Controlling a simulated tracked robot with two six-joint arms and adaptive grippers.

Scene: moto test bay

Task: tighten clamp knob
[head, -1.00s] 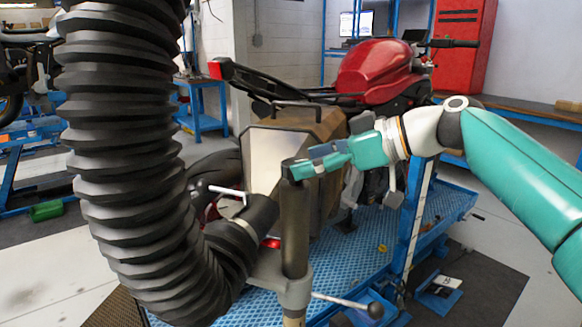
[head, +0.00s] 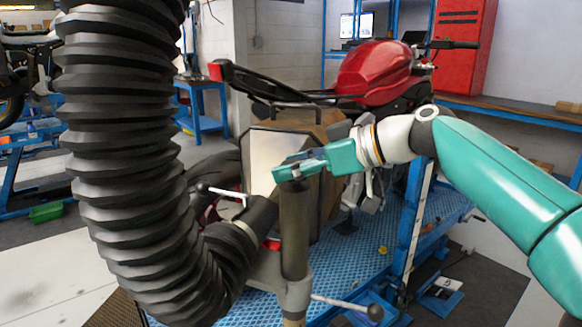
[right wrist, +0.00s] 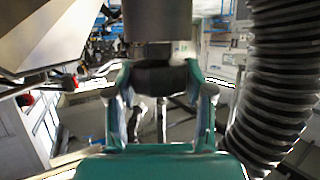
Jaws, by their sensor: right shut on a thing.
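A grey-brown upright post (head: 294,232) stands at the front of the blue lift. In the right wrist view a dark knob (right wrist: 160,76) sits at the end of the post (right wrist: 160,30). My right gripper (head: 287,173) is at the post's top end, its arm coming in from the right, and its fingers hide most of the knob in the head view. In the right wrist view the fingers of the right gripper (right wrist: 162,92) lie on either side of the knob, shut on it. My left gripper is not in view.
A thick black ribbed hose (head: 120,150) fills the left and bends toward the post. A lever with a black ball end (head: 375,311) sticks out low right of it. A white T-handle (head: 221,191) is at left. The red motorcycle (head: 375,70) stands behind.

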